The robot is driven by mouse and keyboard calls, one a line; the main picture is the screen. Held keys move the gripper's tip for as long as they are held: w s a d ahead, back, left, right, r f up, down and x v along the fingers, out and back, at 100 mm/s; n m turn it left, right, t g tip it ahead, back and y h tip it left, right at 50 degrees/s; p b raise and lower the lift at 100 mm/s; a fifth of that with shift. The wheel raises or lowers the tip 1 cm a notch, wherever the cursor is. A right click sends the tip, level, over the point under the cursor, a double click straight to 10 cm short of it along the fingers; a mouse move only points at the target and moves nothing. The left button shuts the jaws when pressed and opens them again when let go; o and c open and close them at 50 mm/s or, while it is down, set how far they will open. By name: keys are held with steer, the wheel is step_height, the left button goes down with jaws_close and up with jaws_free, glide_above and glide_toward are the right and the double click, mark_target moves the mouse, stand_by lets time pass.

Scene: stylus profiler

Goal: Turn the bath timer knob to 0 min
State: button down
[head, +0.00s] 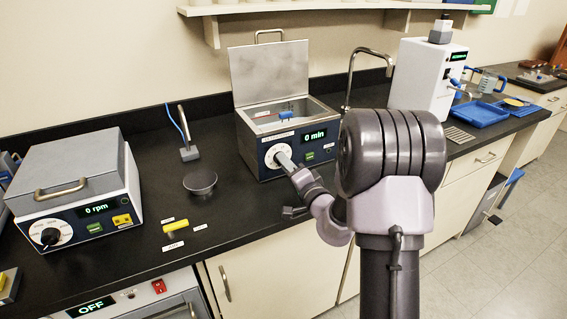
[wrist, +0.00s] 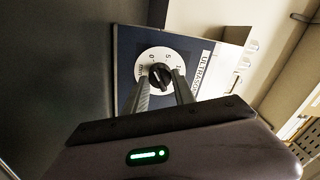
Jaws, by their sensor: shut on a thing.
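The ultrasonic bath (head: 252,147) stands on the black bench with its lid raised. Its display (head: 315,135) reads "0 min". The bath timer knob (wrist: 160,77) is a black knob on a white dial marked with numbers, seen in the wrist view. The white dial (head: 278,154) also shows in the head view, partly covered by my gripper. My gripper (wrist: 165,82) reaches to the front panel with its two fingers on either side of the black knob, shut on it. The knob's exact pointer direction is hard to tell.
A centrifuge-like box (head: 70,180) with a "0 rpm" display stands at the left. A tap (head: 362,75) rises behind my arm.

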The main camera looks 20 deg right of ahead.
steer(key=c, duration=1)
jaws_free()
steer(key=shift+c, duration=0.2)
steer(key=s, duration=0.8)
steer(key=shift+d, duration=0.1)
steer(key=shift+d, duration=0.1)
